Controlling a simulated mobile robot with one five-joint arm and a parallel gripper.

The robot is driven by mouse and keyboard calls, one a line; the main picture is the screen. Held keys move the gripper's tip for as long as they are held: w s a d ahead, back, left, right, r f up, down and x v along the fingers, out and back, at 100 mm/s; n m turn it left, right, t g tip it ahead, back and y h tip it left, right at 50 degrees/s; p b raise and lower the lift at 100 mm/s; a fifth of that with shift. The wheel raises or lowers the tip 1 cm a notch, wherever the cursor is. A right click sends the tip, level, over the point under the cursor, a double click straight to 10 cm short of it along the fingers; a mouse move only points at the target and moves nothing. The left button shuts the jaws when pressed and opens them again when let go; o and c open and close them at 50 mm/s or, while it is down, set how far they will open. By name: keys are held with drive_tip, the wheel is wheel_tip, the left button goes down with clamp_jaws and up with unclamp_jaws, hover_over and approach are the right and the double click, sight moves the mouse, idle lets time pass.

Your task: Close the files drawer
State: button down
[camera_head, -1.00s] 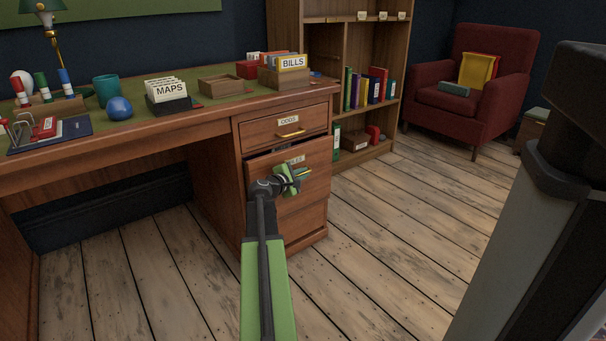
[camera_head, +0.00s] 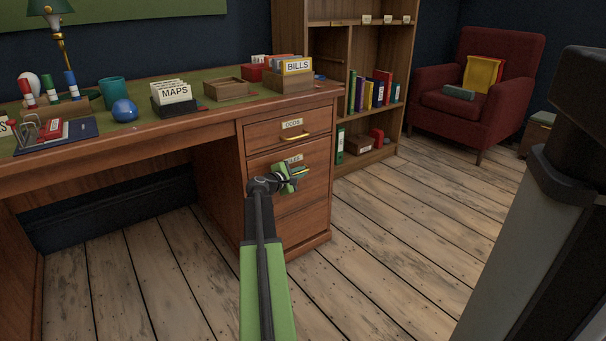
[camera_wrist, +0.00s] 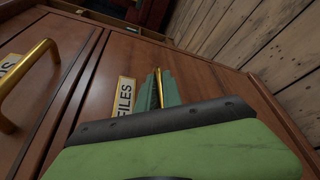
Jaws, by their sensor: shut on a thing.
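The files drawer (camera_head: 317,173) is the middle drawer of the wooden desk pedestal. In the head view its front looks about flush with the drawer above. Its FILES label (camera_wrist: 125,97) shows in the wrist view beside my fingers. My gripper (camera_head: 297,171) is at the drawer front, with its green fingers (camera_wrist: 166,88) shut on the brass handle (camera_wrist: 158,84). Most of the handle is hidden by the fingers.
The upper drawer (camera_head: 290,131) is shut, with a brass handle. A bookshelf (camera_head: 343,90) and a red armchair (camera_head: 486,85) stand behind. The floor right of the desk is clear.

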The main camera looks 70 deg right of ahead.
drive_tip(key=shift+w, duration=0.3)
drive_tip(key=c, duration=1.8)
unclamp_jaws()
drive_tip(key=shift+d, duration=0.1)
drive_tip(key=shift+s, duration=0.1)
drive_tip(key=p+v, duration=0.3)
drive_tip(key=v, duration=1.4)
drive_tip(key=shift+s+a+p, duration=0.1)
drive_tip(key=shift+a+p, duration=0.15)
drive_tip(key=shift+p, duration=0.1)
